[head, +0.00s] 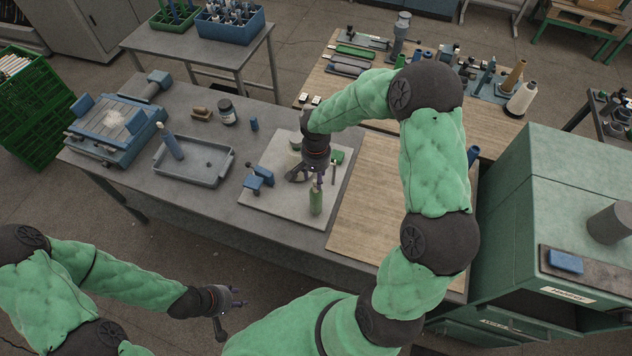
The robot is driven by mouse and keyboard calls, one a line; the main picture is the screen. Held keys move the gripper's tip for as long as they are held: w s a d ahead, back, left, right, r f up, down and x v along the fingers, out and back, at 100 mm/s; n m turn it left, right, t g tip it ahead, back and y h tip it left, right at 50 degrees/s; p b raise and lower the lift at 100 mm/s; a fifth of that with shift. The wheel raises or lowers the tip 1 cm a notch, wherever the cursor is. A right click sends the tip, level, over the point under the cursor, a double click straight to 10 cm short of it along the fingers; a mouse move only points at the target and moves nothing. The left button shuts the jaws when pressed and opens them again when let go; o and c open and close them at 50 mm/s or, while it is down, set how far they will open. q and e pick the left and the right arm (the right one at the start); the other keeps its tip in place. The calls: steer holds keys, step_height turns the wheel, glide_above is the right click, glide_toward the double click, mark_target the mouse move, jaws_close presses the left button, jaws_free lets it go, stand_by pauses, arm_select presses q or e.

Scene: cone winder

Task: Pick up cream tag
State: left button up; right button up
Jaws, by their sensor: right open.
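I cannot make out a cream tag for certain. Two small pale pieces (309,99) lie at the left edge of the wooden bench top, too small to identify. My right gripper (318,183) is open, pointing down over the pale board (270,209) on the grey table. A green cylinder (316,202) stands upright just below its fingertips in the picture; I cannot tell whether they touch. My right wrist hides part of the board. My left gripper (239,297) is empty and open, low in front of the table, away from the board.
A blue clamp-like part (258,180) and a green block (337,157) are on the board. A grey tray (190,178), a dark jar (227,112) and a blue machine (112,128) stand left. A green cabinet (550,190) blocks the right. The near wooden top (365,215) is mostly clear.

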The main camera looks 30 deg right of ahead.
steer(key=shift+f, duration=1.2)
steer(key=c, duration=0.9)
steer(key=shift+r, duration=0.15)
steer(key=shift+w+r, duration=0.1)
steer(key=shift+r, duration=0.5)
steer(key=s+a+r, duration=0.1)
steer(key=s+r, duration=0.3)
steer(key=r, duration=0.1)
steer(key=s+a+r, duration=0.1)
steer(key=s+r, duration=0.3)
steer(key=s, duration=0.1)
steer(key=s+a+r+p, duration=0.1)
steer(key=s+r, duration=0.3)
steer(key=r, duration=0.1)
steer(key=shift+s+a+r, duration=0.15)
steer(key=shift+s+r, duration=0.15)
steer(key=shift+s, duration=0.1)
